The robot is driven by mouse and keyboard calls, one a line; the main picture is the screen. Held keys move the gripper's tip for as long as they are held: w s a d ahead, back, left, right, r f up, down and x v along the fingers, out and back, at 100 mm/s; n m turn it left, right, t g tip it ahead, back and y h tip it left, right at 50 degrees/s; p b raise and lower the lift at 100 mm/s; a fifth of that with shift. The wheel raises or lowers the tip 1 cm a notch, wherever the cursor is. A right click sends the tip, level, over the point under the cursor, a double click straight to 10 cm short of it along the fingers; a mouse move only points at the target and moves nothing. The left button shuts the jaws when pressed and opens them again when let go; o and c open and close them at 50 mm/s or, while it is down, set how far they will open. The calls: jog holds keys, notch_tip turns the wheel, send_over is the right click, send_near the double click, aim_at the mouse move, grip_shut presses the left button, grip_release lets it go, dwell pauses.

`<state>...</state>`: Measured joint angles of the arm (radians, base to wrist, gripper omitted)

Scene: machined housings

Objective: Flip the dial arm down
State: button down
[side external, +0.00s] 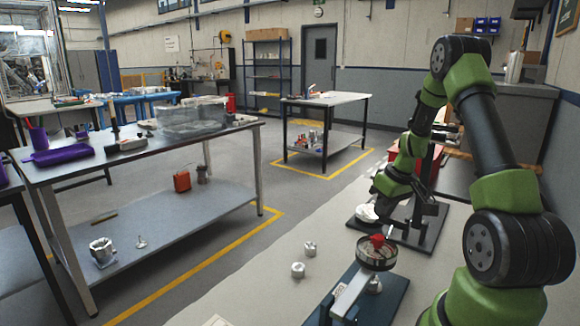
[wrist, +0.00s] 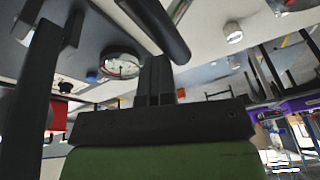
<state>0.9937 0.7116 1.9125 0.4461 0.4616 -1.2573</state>
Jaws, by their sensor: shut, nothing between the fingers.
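A round dial-like part (side external: 376,254) with a red piece (side external: 377,241) on top stands over a dark blue base plate (side external: 388,302) in the side view. A light bar (side external: 350,293) slants down from it. I cannot tell clearly which piece is the dial arm. In the wrist view a round, pale-faced part (wrist: 122,66) lies left of my fingers. My gripper (wrist: 160,62) is shut and empty, its two black fingers together. In the side view my gripper is dark and hard to separate from the black fixture behind the dial.
Two silver machined housings (side external: 298,270) (side external: 310,248) stand on the pale bench left of the dial. A black plate (side external: 432,238) with a white piece (side external: 367,213) on its left side lies behind. The bench's left part is clear.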

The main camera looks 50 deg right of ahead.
jog(key=shift+a, duration=0.1)
jog(key=a+r, duration=0.1)
jog(key=r, duration=0.1)
jog(key=a+r, duration=0.1)
jog(key=r, duration=0.2)
jog(key=a+r, duration=0.1)
jog(key=r, duration=0.2)
jog(key=shift+r, duration=0.1)
jog(key=a+r+h, duration=0.1)
jog(key=a+r, duration=1.2)
jog(key=a, duration=0.5)
jog(key=shift+r, duration=0.35)
